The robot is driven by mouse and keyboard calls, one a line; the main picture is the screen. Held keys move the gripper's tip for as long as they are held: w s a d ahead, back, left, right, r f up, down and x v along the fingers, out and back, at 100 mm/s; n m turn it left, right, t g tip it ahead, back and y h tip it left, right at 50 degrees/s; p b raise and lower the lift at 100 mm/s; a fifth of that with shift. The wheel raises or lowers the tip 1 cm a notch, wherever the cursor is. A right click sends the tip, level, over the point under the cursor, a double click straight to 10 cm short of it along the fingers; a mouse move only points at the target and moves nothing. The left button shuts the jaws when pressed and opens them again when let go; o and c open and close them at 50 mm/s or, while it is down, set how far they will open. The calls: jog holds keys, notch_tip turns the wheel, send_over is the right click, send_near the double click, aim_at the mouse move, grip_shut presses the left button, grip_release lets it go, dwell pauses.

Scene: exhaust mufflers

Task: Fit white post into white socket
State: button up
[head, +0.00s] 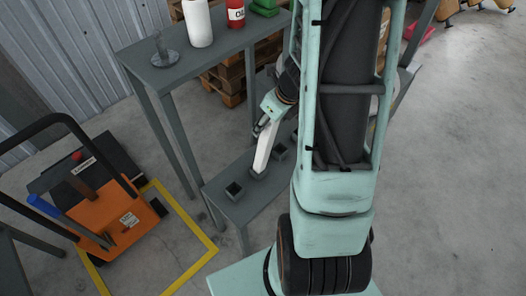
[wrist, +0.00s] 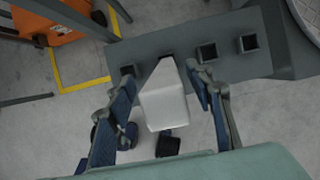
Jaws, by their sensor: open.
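The white post (head: 264,152) is a pale square bar with its lower end at a dark socket (head: 257,173) on the low grey bench. How deep it sits is hidden. It leans slightly in the head view, and I cannot tell true tilt from perspective. My gripper (head: 264,128) is at its upper end. In the wrist view, my gripper (wrist: 161,76) is open, with one finger on each side of the white post (wrist: 164,102). No socket looks white; all look dark grey.
The low bench (head: 221,204) has other square sockets, one at left (head: 234,190) and one at right (head: 280,153). A higher grey table (head: 135,54) behind bears a white cylinder (head: 197,23) and a red can (head: 235,13). An orange cart (head: 108,225) stands at left.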

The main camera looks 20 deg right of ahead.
jog(key=b, duration=0.2)
send_over(264, 150)
jog(key=w+d, duration=0.1)
jog(key=w, duration=0.2)
jog(key=f, duration=0.5)
jog(key=shift+s+f, duration=0.2)
jog(key=shift+f, duration=0.05)
jog(key=shift+r, duration=0.1)
jog(key=shift+c, duration=0.3)
grip_shut()
